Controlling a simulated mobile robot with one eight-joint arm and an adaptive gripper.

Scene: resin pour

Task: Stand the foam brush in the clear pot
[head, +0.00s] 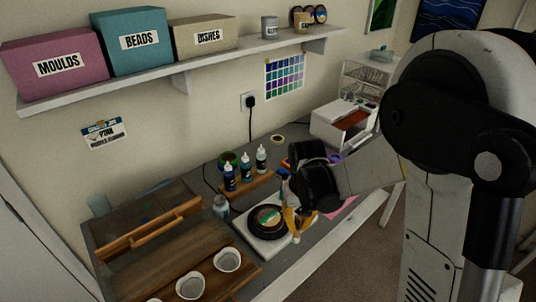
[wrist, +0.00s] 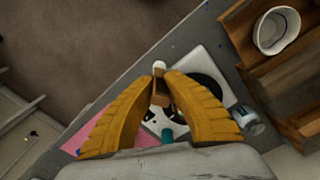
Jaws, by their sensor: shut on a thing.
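My gripper (head: 297,229) is in front of the white square base at the middle of the bench. In the wrist view its two yellow fingers (wrist: 161,74) are closed on a slim brown piece with a pale rounded end, which looks like the foam brush (wrist: 160,98). Most of the brush is hidden by the fingers, so its tilt is hard to tell. A small clear pot (head: 221,206) stands left of the white base, apart from my gripper. It also shows at the right of the wrist view (wrist: 247,120).
The white base (head: 252,238) carries a black disc with a round brown-and-green piece. Dropper bottles (head: 245,170) stand in a wooden rack behind it. Wooden trays with white cups (head: 227,260) fill the left bench. A white open-fronted box (head: 343,123) stands at the far end.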

